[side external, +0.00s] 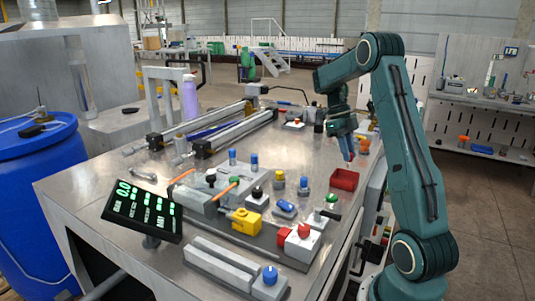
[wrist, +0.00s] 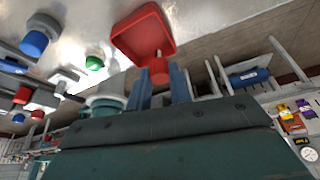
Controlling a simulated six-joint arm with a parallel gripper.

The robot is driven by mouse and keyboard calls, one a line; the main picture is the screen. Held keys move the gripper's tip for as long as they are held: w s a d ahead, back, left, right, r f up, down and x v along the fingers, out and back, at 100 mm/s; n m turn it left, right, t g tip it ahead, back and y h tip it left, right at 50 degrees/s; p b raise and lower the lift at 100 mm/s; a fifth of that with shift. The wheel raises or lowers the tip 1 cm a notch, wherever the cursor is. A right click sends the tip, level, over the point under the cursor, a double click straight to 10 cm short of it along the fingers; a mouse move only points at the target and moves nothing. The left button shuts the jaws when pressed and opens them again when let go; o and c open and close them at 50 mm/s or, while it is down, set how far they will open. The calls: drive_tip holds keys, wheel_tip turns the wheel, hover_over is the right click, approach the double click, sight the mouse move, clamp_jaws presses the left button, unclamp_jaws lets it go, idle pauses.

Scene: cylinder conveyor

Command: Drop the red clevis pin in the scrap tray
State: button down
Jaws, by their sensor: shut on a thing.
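The red scrap tray (side external: 344,181) sits on the metal table near its right edge. In the wrist view the tray (wrist: 143,32) is at the top, and the part of its inside that shows looks empty. My gripper (side external: 347,153) points down just above the tray in the side view. In the wrist view the blue fingers of my gripper (wrist: 160,82) are shut on the red clevis pin (wrist: 159,70). The pin overlaps the tray's near wall in that view. In the side view the pin is too small or hidden to make out.
Left of the tray stand blue-topped cylinders (side external: 304,187), a green-topped part (side external: 318,217) and a yellow block (side external: 246,221). An orange part (side external: 364,145) stands behind the tray. Conveyor rails (side external: 215,128) lie at the back left.

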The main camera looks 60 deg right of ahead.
hover_over(345, 180)
drive_tip(key=shift+w+f, duration=0.2)
drive_tip(key=shift+f, duration=1.9)
drive_tip(key=c, duration=1.2)
unclamp_jaws()
drive_tip(key=shift+r, duration=0.15)
